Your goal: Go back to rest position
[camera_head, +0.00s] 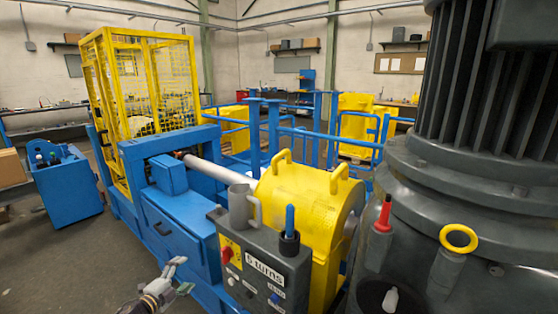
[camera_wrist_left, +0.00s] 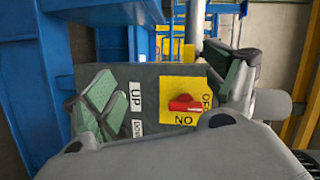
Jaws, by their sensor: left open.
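My left gripper (camera_head: 182,275) is low in the head view, left of the grey control box (camera_head: 262,262) and apart from it. In the left wrist view its two green-padded fingers (camera_wrist_left: 168,92) stand wide apart with nothing between them. Beyond them is a grey panel (camera_wrist_left: 150,82) with a red switch (camera_wrist_left: 186,104) on a yellow plate and labels reading UP and, partly hidden, DOWN. My right gripper does not show.
A blue machine frame (camera_head: 182,228) stands just behind the left gripper. A yellow drum cover (camera_head: 300,200) is behind the box. A large dark motor housing (camera_head: 480,170) fills the right side. Grey floor (camera_head: 60,265) is open at the lower left, past a blue cabinet (camera_head: 68,190).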

